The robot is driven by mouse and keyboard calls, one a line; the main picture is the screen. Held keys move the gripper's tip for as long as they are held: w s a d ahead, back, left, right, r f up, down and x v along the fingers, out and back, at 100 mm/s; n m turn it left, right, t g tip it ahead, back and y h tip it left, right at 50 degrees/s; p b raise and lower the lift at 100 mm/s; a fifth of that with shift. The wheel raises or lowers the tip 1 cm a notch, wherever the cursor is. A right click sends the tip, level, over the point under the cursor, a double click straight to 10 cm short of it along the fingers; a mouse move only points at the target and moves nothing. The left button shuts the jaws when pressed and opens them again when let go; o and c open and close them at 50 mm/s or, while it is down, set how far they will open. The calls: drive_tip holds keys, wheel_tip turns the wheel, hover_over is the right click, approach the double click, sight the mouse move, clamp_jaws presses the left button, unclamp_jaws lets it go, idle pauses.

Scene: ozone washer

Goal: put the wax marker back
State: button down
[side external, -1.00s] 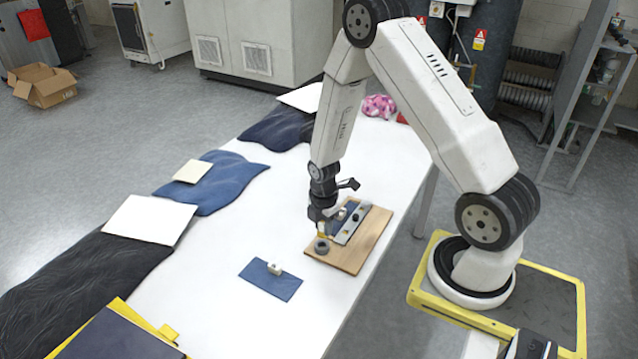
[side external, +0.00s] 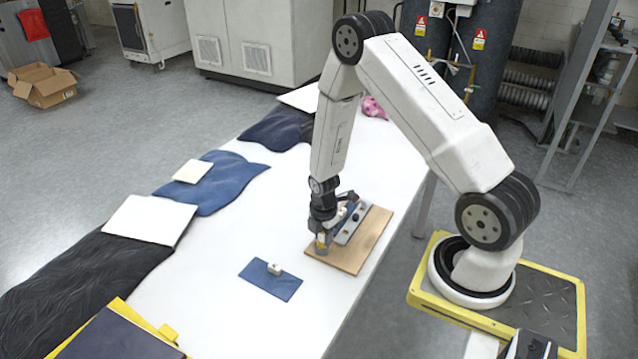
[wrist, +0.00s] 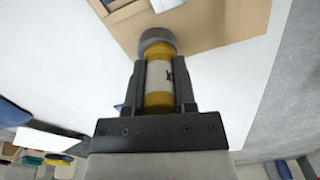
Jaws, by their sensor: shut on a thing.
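The wax marker (wrist: 158,78) is a yellow cylinder with a white label, upright in the side view. My gripper (wrist: 159,84) is shut on it, one finger on each side. In the side view my gripper (side external: 321,236) is low over the near left corner of the wooden board (side external: 356,258). The marker's far end meets a dark grey round holder (wrist: 157,38) on that board. I cannot tell how deep the end sits in the holder. The fingers hide much of the marker in the side view.
A metal bar (side external: 349,224) lies on the board close beside my gripper.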

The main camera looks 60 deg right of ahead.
drive_tip(key=shift+f, duration=0.15)
drive_tip(key=shift+c, duration=2.1)
unclamp_jaws()
drive_tip(key=shift+r, duration=0.2)
drive_tip(key=shift+r, duration=6.15)
